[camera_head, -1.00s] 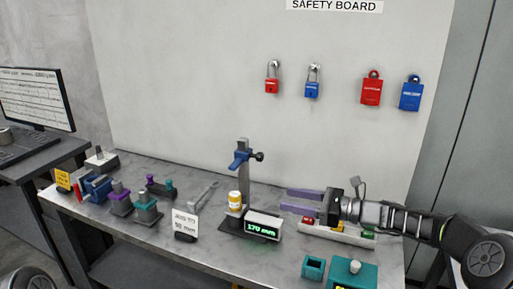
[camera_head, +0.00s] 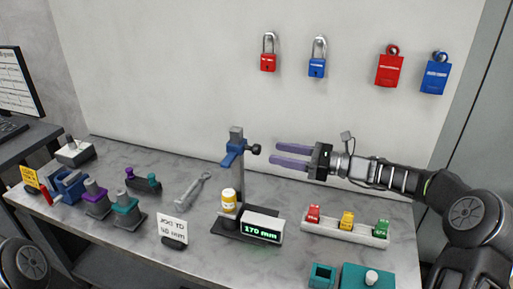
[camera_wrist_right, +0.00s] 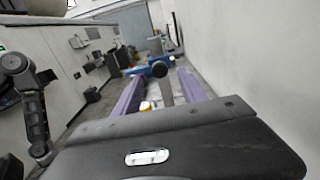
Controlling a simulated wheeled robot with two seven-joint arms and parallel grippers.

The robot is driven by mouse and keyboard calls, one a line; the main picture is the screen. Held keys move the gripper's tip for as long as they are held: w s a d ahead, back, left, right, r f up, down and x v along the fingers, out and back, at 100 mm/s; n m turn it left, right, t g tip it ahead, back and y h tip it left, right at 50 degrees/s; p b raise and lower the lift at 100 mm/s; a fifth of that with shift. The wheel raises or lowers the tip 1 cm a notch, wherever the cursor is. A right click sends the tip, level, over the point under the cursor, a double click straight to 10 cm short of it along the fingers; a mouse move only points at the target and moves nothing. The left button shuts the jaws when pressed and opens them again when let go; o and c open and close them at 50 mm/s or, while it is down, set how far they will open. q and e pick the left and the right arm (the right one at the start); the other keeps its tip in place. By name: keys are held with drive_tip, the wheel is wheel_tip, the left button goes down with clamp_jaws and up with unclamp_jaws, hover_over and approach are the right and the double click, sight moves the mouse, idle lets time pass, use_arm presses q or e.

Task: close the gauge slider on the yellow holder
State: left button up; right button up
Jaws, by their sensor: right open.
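The gauge has an upright grey post (camera_head: 236,185) with a blue slider (camera_head: 232,152) high on it. A black knob (camera_head: 255,149) sticks out on the slider's right. Below the slider, a yellow and white holder (camera_head: 229,198) stands on the black base, with a clear gap between them. The display (camera_head: 262,229) reads 170 mm. My right gripper (camera_head: 276,154) is open and empty, just right of the knob at about its height, its purple fingers pointing left. In the right wrist view the knob (camera_wrist_right: 160,70) shows between and beyond the fingers (camera_wrist_right: 160,92). My left gripper is out of view.
A sign (camera_head: 173,232) stands left of the gauge, and a wrench (camera_head: 192,190) lies behind it. A white tray (camera_head: 345,232) with red, yellow and green blocks lies below my right arm. Teal boxes (camera_head: 368,278) stand at the front right. Padlocks hang on the board.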

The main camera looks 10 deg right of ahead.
sight(260, 149)
drive_tip(key=p+x, duration=0.1)
drive_tip(key=x, duration=0.6)
drive_tip(key=shift+w+a+p, duration=0.1)
drive_tip(key=shift+a+p, duration=0.1)
drive_tip(key=shift+p, duration=0.2)
drive_tip(key=shift+c, duration=0.3)
